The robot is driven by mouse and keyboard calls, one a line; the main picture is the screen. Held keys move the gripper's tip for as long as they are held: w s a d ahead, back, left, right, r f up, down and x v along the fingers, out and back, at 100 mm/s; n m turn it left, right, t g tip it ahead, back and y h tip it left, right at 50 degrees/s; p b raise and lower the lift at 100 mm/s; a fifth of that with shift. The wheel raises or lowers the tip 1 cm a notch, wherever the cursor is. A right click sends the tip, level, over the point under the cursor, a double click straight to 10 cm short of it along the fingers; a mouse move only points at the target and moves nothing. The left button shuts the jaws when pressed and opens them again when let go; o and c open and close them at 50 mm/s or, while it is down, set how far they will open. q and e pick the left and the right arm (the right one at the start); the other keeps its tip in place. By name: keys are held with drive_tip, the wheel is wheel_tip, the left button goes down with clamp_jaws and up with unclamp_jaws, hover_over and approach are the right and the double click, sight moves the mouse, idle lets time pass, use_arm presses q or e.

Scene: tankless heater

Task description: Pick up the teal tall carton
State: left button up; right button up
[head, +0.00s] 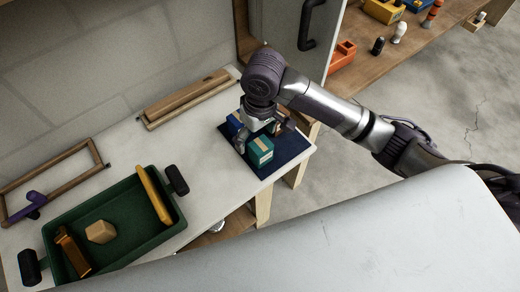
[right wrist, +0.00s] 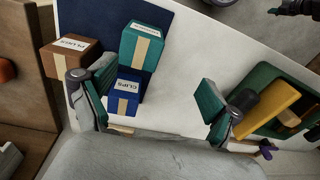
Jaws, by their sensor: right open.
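The teal tall carton (head: 260,152) stands on a dark navy mat (head: 285,150) at the right end of the white table. In the right wrist view the teal carton (right wrist: 137,47) shows a tan stripe and a white label too small to read. My right gripper (head: 263,130) is over the mat, close to the cartons. In the right wrist view its fingers are spread wide with nothing between the pads (right wrist: 157,90). A blue carton (right wrist: 124,92) marked CLIPS stands beside the teal one, near the left finger.
A brown carton (right wrist: 70,60) marked PLUGS stands near the same finger. A green tray (head: 135,258) with several items, a wooden frame (head: 45,182) and wooden strips (head: 185,98) lie on the table. A wooden shelf (head: 425,38) stands beyond the panel with a black handle.

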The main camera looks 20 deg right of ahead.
sight(261, 145)
drive_tip(key=shift+w+d+r+h, duration=0.5)
drive_tip(key=shift+w+d+r, duration=0.35)
drive_tip(key=shift+d, duration=0.1)
drive_tip(key=shift+d+f+m, duration=0.1)
drive_tip(key=shift+f+m, duration=0.05)
drive_tip(key=shift+m, duration=0.15)
wheel_tip(261, 145, down, 8)
drive_tip(key=shift+r+p, duration=0.1)
drive_tip(key=shift+p, duration=0.2)
drive_tip(key=shift+s+f, duration=0.1)
drive_tip(key=shift+f, duration=0.4)
wheel_tip(261, 145, down, 4)
drive_tip(key=shift+f+p, duration=0.25)
drive_tip(key=shift+p, duration=0.35)
drive_tip(key=shift+c, duration=0.3)
drive_tip(key=c, duration=1.2)
